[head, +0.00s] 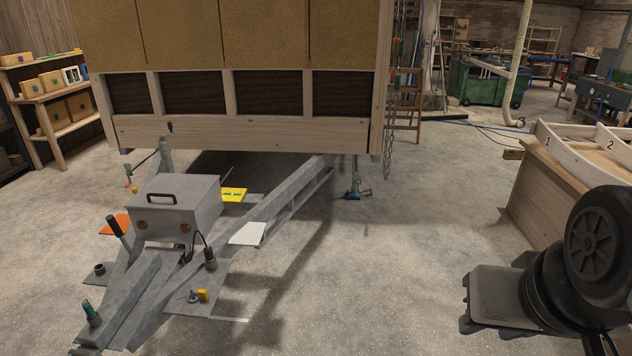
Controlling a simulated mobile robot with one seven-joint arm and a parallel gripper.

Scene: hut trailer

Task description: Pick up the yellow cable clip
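A small yellow piece (203,295), which looks like the yellow cable clip, is on the grey metal plate (180,306) low on the trailer drawbar. It sits beside a small grey round fitting (193,297). It is too small to make out its exact shape. Another small yellow thing (135,190) shows near the floor behind the drawbar's left side; I cannot tell what it is. My gripper is not in view.
A grey metal box (175,207) with a black handle sits on the drawbar (272,208). A black cable and plug (210,258) are close behind the clip. A yellow plate (233,195) and a white plate (248,234) are nearby. The concrete floor is clear in the middle.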

